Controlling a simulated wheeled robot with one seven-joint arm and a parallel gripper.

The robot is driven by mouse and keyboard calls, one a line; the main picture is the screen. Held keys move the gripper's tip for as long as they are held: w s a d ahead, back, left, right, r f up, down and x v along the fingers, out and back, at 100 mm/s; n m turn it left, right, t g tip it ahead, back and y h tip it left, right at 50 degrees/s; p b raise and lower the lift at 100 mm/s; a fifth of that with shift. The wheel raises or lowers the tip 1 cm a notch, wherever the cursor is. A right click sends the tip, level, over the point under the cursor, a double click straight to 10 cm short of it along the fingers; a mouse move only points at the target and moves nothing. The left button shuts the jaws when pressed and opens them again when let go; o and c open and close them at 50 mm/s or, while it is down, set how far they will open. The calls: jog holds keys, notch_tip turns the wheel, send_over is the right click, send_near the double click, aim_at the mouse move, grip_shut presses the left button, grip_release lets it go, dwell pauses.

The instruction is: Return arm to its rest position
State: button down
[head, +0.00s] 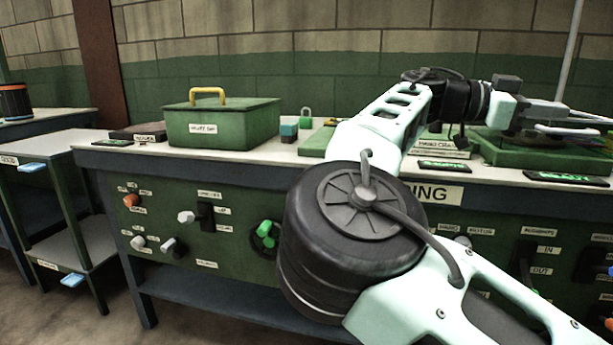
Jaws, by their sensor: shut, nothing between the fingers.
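My arm reaches up from the lower right of the head view, bends at a large black joint, and stretches over the bench to the right. My gripper (582,124) is at the arm's far end, near the right edge of the picture. It is shut with nothing seen in it. It is above or in front of a green tray-like item (492,149) on the bench top; the exact gap cannot be told. The arm hides part of the bench and its front panel.
The bench (257,160) carries a green lidded box (222,130) with a yellow handle, a small green padlock-shaped item (306,118) and several labels. Knobs and switches stick out of its front panel. A grey cart (55,150) stands at left. A brick wall is behind.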

jog(key=s+d+f+n+y, duration=0.1)
jog(key=d+f+n+y, duration=0.15)
jog(key=f, duration=0.55)
jog(key=s+d+f+n+y, duration=0.1)
jog(key=f+n+y, duration=0.15)
jog(key=f, duration=0.55)
jog(key=s+d+f+n+y, duration=0.1)
jog(key=d+f+n+y, duration=0.1)
jog(key=f+n, duration=0.35)
jog(key=s+a+f+n+t+y, duration=0.1)
jog(key=s+a+f+n+y, duration=0.2)
jog(key=a+f, duration=0.35)
jog(key=s+a+f+n+y, duration=0.3)
jog(key=a+f, duration=0.2)
jog(key=a, duration=0.2)
jog(key=s+a+r+n+t+y, duration=0.2)
jog(key=s+a+r+n, duration=0.1)
jog(key=s+a+n, duration=0.5)
jog(key=s+a+r+n+t+y, duration=0.1)
jog(key=s+a+r+n+y, duration=0.2)
jog(key=s+a+n, duration=0.55)
notch_tip(320, 180, up, 27)
jog(key=s+m+p, duration=0.1)
jog(key=m+p, duration=0.1)
jog(key=p, duration=2.5)
jog(key=shift+s, duration=0.2)
jog(key=shift+f, duration=0.1)
